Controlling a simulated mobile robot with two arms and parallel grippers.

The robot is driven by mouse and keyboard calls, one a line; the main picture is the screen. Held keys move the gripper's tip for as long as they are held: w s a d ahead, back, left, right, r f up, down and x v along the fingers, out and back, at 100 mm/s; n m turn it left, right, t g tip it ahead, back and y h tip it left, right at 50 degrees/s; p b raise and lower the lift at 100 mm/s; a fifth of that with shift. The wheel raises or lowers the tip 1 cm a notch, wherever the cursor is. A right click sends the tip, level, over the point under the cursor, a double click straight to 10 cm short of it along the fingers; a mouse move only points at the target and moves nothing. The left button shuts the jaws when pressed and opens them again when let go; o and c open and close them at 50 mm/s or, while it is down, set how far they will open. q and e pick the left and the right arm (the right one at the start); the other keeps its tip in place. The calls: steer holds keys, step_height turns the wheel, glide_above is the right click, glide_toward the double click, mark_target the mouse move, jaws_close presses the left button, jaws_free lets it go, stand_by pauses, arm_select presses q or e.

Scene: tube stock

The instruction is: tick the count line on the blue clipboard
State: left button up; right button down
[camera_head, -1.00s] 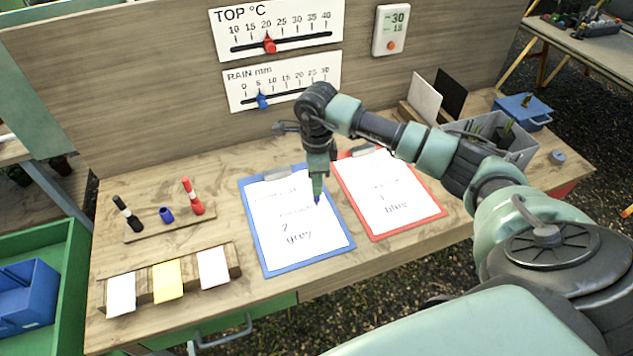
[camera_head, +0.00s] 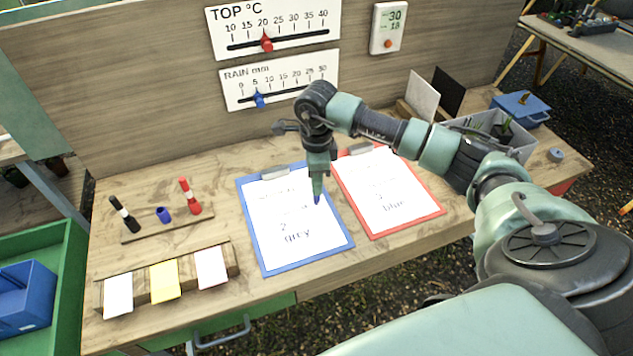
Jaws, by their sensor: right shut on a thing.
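The blue clipboard (camera_head: 348,247) lies on the bench with a white sheet (camera_head: 270,250) on it, marked "2" and "grey" plus smaller text that is hard to read. My right gripper (camera_head: 317,178) points down over the upper right part of this sheet. It is shut on a marker (camera_head: 317,198) with a blue tip, which is at or just above the paper; I cannot tell whether it touches. The fingers hide most of the marker. The red clipboard (camera_head: 440,212) with a sheet reading "blue" lies just to the right. My left gripper is not in view.
A wooden marker rack (camera_head: 150,232) holds a black marker (camera_head: 124,214), a blue cap (camera_head: 163,215) and a red marker (camera_head: 189,196). Several cards (camera_head: 165,281) lean on a front block. A grey crate (camera_head: 520,150) and blue box (camera_head: 522,108) stand at right.

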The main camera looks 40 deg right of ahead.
steer(key=shift+w+d+b, duration=0.45)
steer(key=shift+d, duration=0.05)
stand_by(0.5)
stand_by(0.3)
steer(key=shift+r, duration=0.1)
step_height(320, 180, up, 3)
steer(key=shift+f+p, duration=0.1)
steer(key=shift+p, duration=0.45)
steer(key=shift+a, duration=0.1)
stand_by(0.4)
